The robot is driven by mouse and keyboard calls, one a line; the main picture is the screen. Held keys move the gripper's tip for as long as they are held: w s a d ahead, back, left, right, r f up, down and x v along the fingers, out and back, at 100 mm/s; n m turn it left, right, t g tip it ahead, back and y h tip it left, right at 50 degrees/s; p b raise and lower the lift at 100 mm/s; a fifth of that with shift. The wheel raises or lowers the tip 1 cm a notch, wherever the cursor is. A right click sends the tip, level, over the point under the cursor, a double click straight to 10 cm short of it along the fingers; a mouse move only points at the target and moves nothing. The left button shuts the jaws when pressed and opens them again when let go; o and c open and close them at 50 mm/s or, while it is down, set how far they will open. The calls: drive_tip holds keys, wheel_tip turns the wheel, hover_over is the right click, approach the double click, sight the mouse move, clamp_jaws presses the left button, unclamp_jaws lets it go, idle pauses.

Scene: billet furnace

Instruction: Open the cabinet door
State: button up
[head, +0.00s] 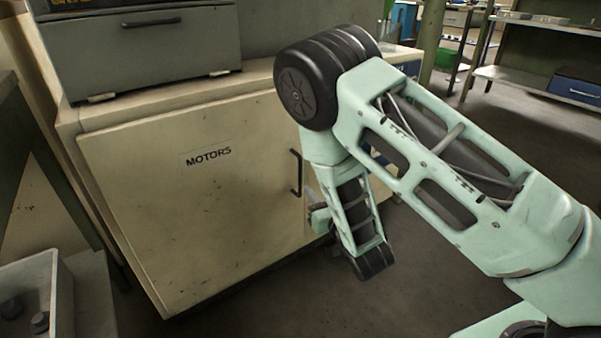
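The cabinet (160,112) is cream-coloured and stands at the left and middle of the head view. Its door (190,225) carries a label reading MOTORS and appears shut. A dark vertical bar handle (296,172) is at the door's right edge. My gripper (318,213) is just right of and below the handle, beside the cabinet front. My own wrist and arm hide most of it, so I cannot tell whether its fingers are open or touch the handle or door.
A grey metal box (150,50) sits on the cabinet top. A light bin (38,300) with dark parts stands at the lower left. A green post (428,45) and shelves (540,85) are at the back right. Bare floor lies in front of the cabinet.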

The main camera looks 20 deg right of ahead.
sight(301, 170)
drive_tip(key=w+b, duration=0.1)
drive_tip(key=w, duration=0.2)
drive_tip(key=w+a, duration=0.1)
drive_tip(key=w, duration=0.3)
drive_tip(key=w+b, duration=0.1)
drive_tip(key=w, duration=0.3)
drive_tip(key=shift+a+b, duration=0.15)
drive_tip(key=shift+b, duration=0.15)
drive_tip(key=shift+c, duration=0.4)
clamp_jaws()
